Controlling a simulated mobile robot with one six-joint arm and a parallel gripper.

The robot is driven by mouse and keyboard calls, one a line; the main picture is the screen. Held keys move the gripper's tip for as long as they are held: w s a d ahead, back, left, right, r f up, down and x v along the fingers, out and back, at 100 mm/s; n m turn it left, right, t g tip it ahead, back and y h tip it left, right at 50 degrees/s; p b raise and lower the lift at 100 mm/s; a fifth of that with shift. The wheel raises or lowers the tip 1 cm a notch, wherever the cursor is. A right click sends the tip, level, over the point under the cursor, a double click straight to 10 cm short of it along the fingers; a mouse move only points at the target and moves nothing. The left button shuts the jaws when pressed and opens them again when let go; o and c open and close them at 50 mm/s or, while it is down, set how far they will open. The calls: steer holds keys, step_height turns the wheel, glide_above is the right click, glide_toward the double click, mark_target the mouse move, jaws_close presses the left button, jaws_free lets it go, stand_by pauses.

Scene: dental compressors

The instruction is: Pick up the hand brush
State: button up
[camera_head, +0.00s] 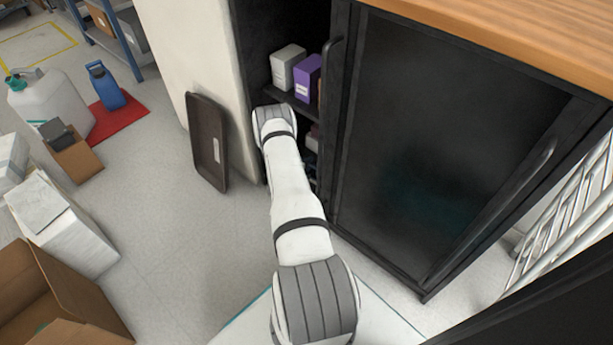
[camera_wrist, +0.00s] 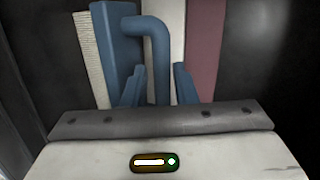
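The hand brush (camera_wrist: 115,48) shows in the wrist view, with a blue block, pale ridged bristles on its left side and a curved blue handle on its right. My gripper (camera_wrist: 159,72) is open, with one blue finger on each side of the handle's lower part. Gaps show between the handle and both fingers, so it does not look gripped. In the head view my arm reaches into the dark open cabinet (camera_head: 339,130); my gripper and the brush are hidden there.
White and mauve upright items (camera_wrist: 205,45) stand behind the handle. A white box (camera_head: 287,68) and a purple box (camera_head: 307,78) sit on the cabinet shelf above. A dark tray (camera_head: 207,142) leans outside on the left. Cartons stand on the floor at left.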

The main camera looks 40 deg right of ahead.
steer(key=shift+w+d+f, duration=0.15)
steer(key=shift+d+f, duration=0.1)
steer(key=shift+d, duration=0.4)
jaws_close()
